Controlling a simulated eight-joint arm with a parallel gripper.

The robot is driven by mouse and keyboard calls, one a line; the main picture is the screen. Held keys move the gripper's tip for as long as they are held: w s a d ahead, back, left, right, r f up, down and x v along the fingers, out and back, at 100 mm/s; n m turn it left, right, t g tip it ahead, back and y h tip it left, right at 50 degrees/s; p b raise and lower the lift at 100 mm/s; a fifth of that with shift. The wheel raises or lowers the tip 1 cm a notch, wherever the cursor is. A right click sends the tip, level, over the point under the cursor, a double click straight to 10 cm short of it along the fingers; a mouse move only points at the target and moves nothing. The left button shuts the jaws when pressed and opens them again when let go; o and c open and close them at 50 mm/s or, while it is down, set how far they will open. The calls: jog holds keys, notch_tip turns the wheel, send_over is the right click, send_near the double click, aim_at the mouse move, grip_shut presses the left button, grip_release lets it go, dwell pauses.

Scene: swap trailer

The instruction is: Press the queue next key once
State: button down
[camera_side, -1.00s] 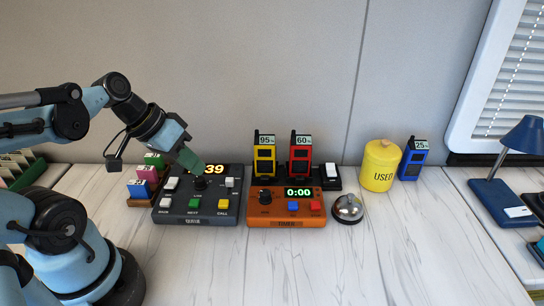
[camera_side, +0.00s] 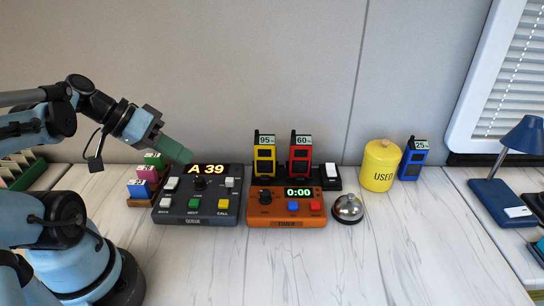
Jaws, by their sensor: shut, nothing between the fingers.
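The dark grey queue console (camera_side: 180,218) stands on the white counter at left, its display (camera_side: 208,170) lit with "A 39". Its green key (camera_side: 194,204) sits above the label NEXT, between a white key (camera_side: 168,200) at left and the yellow CALL key (camera_side: 223,204) at right. A black knob (camera_side: 200,183) stands behind the green key. My gripper (camera_side: 187,156) is shut and empty, its green tip above the console's back left corner, up and left of the green key and apart from it.
The orange timer (camera_side: 287,222) reading 0:00 stands close at right, with yellow (camera_side: 264,155) and red (camera_side: 300,154) radios behind it. A silver bell (camera_side: 348,209) and a yellow USED jar (camera_side: 380,168) are further right. Coloured ticket blocks (camera_side: 146,174) stand left of the console. The front counter is clear.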

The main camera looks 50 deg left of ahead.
aim_at(190, 202)
jog(key=shift+f, duration=4.3)
jog(key=shift+f, duration=0.1)
jog(key=shift+f, duration=0.35)
jog(key=shift+r, duration=0.45)
jog(key=shift+r, duration=2.5)
